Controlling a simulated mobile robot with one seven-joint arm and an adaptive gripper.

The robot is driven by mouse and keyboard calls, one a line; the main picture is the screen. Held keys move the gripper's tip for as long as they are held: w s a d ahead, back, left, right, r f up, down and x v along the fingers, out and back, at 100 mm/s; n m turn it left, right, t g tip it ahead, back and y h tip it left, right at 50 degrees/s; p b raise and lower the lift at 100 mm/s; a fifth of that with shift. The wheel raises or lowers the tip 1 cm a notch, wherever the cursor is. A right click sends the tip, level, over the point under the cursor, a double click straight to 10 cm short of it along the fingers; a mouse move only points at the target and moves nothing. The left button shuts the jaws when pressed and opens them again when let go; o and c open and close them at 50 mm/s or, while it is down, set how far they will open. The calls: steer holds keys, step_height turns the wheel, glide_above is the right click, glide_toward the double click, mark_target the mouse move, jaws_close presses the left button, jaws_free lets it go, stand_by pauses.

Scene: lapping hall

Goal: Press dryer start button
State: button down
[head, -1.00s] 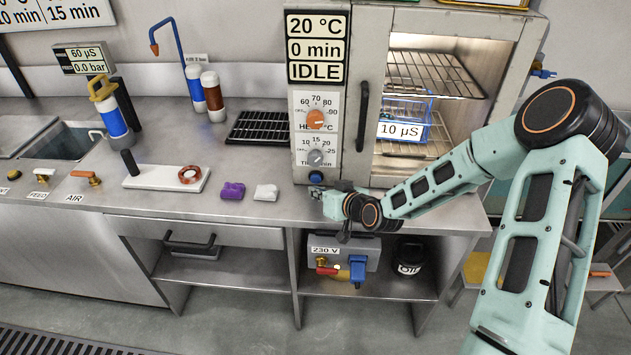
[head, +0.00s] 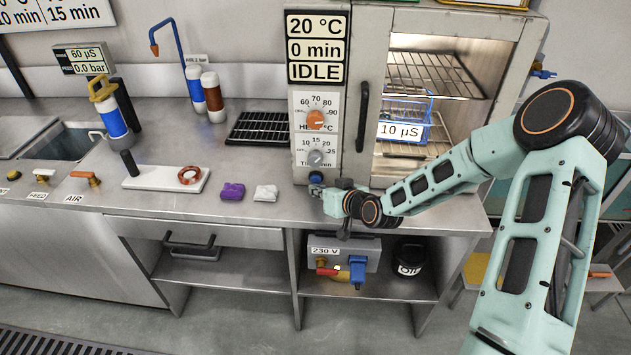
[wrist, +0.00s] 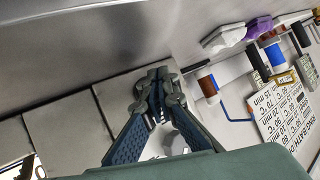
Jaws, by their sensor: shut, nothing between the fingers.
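The dryer (head: 371,55) stands on the bench, its display (head: 317,48) reading 20 °C, 0 min and IDLE. A blue button (head: 315,177) sits at the bottom of its control panel, under the timer knob (head: 316,157). My gripper (head: 317,190) is shut and empty, its fingertips just below and in front of the button. I cannot tell whether they touch it. In the wrist view the closed fingertips (wrist: 155,82) point at a grey surface, and the button is not distinguishable there.
The dryer's interior shows a blue basket (head: 407,112) with a 10 µS label, behind the vertical handle (head: 362,117). A purple cloth (head: 232,191) and a white cloth (head: 265,193) lie left of my gripper. A black rack (head: 262,128) lies beside the dryer.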

steer(key=shift+w, duration=0.15)
stand_by(0.5)
steer(key=shift+w, duration=0.3)
steer(key=shift+w+b, duration=0.45)
steer(key=shift+w, duration=0.05)
stand_by(0.6)
stand_by(0.4)
steer(key=shift+s, duration=0.9)
steer(key=shift+s+b, duration=0.3)
steer(key=shift+s, duration=2.25)
